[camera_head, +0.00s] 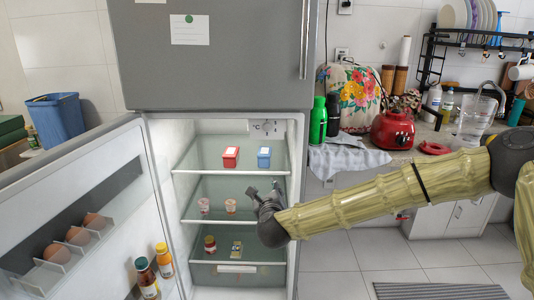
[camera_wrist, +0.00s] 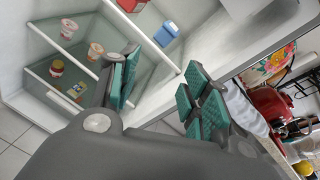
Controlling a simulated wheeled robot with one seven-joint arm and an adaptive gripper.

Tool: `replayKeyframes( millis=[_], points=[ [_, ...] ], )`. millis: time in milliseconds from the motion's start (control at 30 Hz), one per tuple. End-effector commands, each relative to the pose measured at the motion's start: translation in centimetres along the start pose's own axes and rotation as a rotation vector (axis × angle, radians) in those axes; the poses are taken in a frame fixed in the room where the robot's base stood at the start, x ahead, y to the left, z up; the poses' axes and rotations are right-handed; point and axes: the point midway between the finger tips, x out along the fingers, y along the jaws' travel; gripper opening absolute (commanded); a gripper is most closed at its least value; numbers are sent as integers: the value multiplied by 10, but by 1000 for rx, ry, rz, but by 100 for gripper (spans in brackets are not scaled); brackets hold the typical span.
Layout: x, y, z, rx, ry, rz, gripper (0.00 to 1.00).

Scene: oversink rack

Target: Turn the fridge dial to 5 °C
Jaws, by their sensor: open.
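The fridge (camera_head: 215,50) has its lower door (camera_head: 75,200) open to the left, and its lit inside shows. A small pale panel with °C marks (camera_head: 266,128) sits at the top right of the inside; the dial there is too small for me to read its setting. My gripper (camera_head: 264,188) is in front of the right side of the inside, at middle-shelf height, below the panel. In the wrist view, my gripper (camera_wrist: 160,78) is open with nothing between its green-padded fingers. I cannot make out the dial in the wrist view.
A red tub (camera_head: 231,157) and blue tub (camera_head: 264,157) stand on the top glass shelf, with small cups and jars below. The open door holds eggs (camera_head: 75,236) and bottles (camera_head: 148,278). A counter with a red cooker (camera_head: 393,129) is to the right.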

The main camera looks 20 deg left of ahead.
Motion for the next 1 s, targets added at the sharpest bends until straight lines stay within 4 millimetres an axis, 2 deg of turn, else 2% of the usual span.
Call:
replayKeyframes(
  millis=[33, 100, 200, 300, 433, 567, 1000],
  points=[
    [7, -16, 34, 102, -33, -40, 47],
    [11, -35, 72, 229, -72, -81, 47],
    [14, -56, 109, 361, -112, -119, 47],
    [15, -68, 129, 436, -135, -140, 47],
    [20, -73, 137, 467, -144, -147, 47],
    [34, -75, 139, 465, -145, -147, 47],
    [100, -86, 145, 462, -144, -146, 47]
  ],
)
